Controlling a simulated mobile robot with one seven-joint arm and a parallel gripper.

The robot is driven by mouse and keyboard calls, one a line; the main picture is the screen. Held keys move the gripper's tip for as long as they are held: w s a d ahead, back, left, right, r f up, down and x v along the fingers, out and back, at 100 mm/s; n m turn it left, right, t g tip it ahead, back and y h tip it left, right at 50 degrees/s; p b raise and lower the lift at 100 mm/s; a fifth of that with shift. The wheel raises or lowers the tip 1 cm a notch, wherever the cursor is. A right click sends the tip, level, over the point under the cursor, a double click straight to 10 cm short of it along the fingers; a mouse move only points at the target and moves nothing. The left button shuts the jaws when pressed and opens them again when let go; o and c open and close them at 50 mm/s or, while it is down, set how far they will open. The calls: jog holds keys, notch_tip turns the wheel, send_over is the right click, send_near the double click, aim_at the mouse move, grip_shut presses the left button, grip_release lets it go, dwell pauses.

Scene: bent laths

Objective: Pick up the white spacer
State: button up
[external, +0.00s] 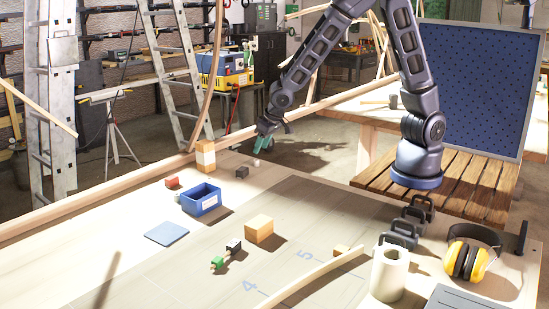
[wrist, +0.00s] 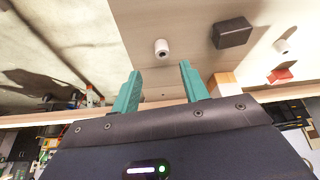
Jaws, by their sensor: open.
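A small white spacer (wrist: 161,47), a short cylinder with a dark hole in its end, sits on the bench in the wrist view, just beyond and between my fingertips. It shows in the external view as a small white piece (external: 256,163) below my gripper (external: 263,143). In the wrist view my gripper (wrist: 160,70) has its two teal fingers spread apart with nothing between them. The fingers appear apart from the spacer. A second small white piece (wrist: 282,45) lies farther right in the wrist view.
A dark block (external: 242,171) stands close beside the spacer. A wooden block (external: 205,155), red block (external: 172,183) and blue bin (external: 201,200) are to the left. The bench's far edge has a wooden rail.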

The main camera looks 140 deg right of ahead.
aim_at(256, 160)
jog(key=shift+w+a+x, duration=0.1)
jog(key=shift+x, duration=1.25)
jog(key=shift+w+a+x, duration=0.1)
jog(key=shift+x, duration=1.25)
jog(key=shift+f, duration=0.1)
grip_shut()
